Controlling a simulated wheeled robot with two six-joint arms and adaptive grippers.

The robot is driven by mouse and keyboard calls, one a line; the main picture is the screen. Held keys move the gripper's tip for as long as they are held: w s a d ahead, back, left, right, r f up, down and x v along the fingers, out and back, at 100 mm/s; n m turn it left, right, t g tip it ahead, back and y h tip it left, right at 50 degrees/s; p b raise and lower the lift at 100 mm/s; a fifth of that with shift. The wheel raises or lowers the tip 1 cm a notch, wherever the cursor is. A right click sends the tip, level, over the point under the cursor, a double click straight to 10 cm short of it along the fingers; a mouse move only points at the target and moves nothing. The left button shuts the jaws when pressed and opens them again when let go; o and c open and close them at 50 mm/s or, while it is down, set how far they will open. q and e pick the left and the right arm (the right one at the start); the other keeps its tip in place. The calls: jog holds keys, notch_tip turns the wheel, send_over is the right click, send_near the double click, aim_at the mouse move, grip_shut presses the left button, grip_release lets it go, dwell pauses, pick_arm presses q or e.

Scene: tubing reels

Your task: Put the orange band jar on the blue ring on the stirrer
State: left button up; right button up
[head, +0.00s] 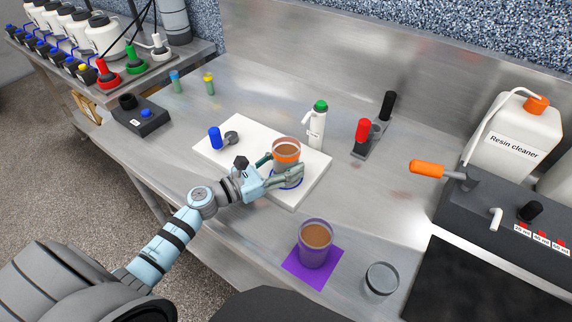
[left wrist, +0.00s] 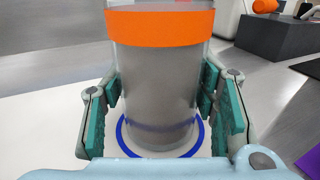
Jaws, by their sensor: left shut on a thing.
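The orange band jar (head: 286,152) is clear, holds brown contents and stands upright on the white stirrer plate (head: 313,184). My left gripper (head: 279,173) is shut around it, a finger on each side. In the left wrist view the jar (left wrist: 155,85) fills the middle, and its base appears inside the blue ring (left wrist: 122,140). Whether the base touches the plate is hard to tell. The ring (head: 292,187) is mostly hidden by the jar and fingers in the head view. My right gripper is not in view.
A purple band jar (head: 316,245) stands on a purple square (head: 293,268) in front. An empty glass (head: 381,280) is to its right. A green-capped white bottle (head: 318,128) stands just behind the jar. A blue knob (head: 215,138) is at the plate's left.

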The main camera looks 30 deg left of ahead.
aim_at(276, 171)
pick_arm(q)
jog(key=shift+f, duration=0.15)
jog(key=o, duration=1.6)
jog(key=shift+c, duration=0.2)
jog(key=shift+s+a+r, duration=0.1)
jog(key=shift+s+r, duration=0.05)
jog(key=shift+r, duration=0.05)
jog(key=b+v, duration=0.1)
jog(key=v, duration=0.1)
jog(key=b+v, duration=0.1)
jog(key=v, duration=0.1)
jog(key=b+v, duration=0.1)
jog(key=v, duration=0.1)
jog(key=shift+f, duration=0.4)
jog(key=v, duration=0.2)
jog(key=r+p+v, duration=0.1)
jog(key=v, duration=0.2)
jog(key=shift+p, duration=0.3)
jog(key=shift+s+a, duration=0.15)
jog(key=shift+s, duration=0.15)
